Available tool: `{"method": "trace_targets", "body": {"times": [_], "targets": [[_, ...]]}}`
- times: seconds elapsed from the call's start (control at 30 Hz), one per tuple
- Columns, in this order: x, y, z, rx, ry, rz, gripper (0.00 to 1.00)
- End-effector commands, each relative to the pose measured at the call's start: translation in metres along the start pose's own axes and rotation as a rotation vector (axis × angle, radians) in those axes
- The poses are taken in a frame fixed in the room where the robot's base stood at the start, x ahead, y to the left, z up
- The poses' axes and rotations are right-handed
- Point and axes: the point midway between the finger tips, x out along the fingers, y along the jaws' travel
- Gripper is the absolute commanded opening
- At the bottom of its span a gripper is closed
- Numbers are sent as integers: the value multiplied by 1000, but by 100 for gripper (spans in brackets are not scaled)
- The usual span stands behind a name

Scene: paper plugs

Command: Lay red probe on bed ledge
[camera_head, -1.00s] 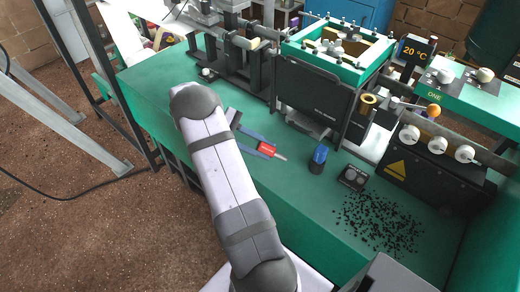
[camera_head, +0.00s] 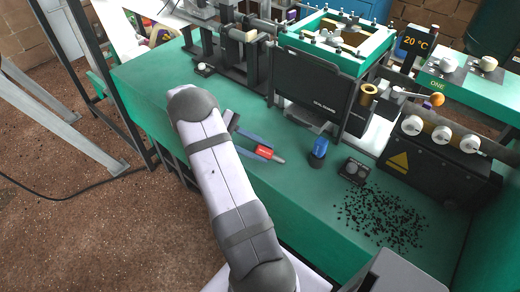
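The red probe (camera_head: 264,152) lies on the green bench top, with a thin pale tip pointing right. My gripper (camera_head: 262,153) reaches out from behind my arm, low over the bench. Its two grey-blue fingers are spread, one on each side of the probe's red body. I see no clear grip on it. My arm hides the gripper's base and part of the bench. I cannot tell for sure which surface is the bed ledge. A light metal ledge (camera_head: 305,117) shows under the dark front panel of the green-framed machine.
A blue-topped dark cup (camera_head: 319,150) and a small black block (camera_head: 354,171) stand right of the probe. Black granules (camera_head: 380,218) are scattered at the right. A black box with white knobs (camera_head: 430,160) stands beyond. The bench front middle is clear.

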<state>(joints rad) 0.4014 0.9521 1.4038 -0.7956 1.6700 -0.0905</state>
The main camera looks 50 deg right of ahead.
Motion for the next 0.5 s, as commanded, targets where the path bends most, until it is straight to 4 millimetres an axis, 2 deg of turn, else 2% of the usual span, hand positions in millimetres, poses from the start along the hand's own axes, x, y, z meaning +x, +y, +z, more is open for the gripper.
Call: {"method": "trace_targets", "body": {"times": [0.03,0.07,0.37,0.5], "targets": [[0,0,0,0,0,0,41],[0,0,0,0,0,0,46],[0,0,0,0,0,0,46],[-7,0,-1,1,2,1,46]]}}
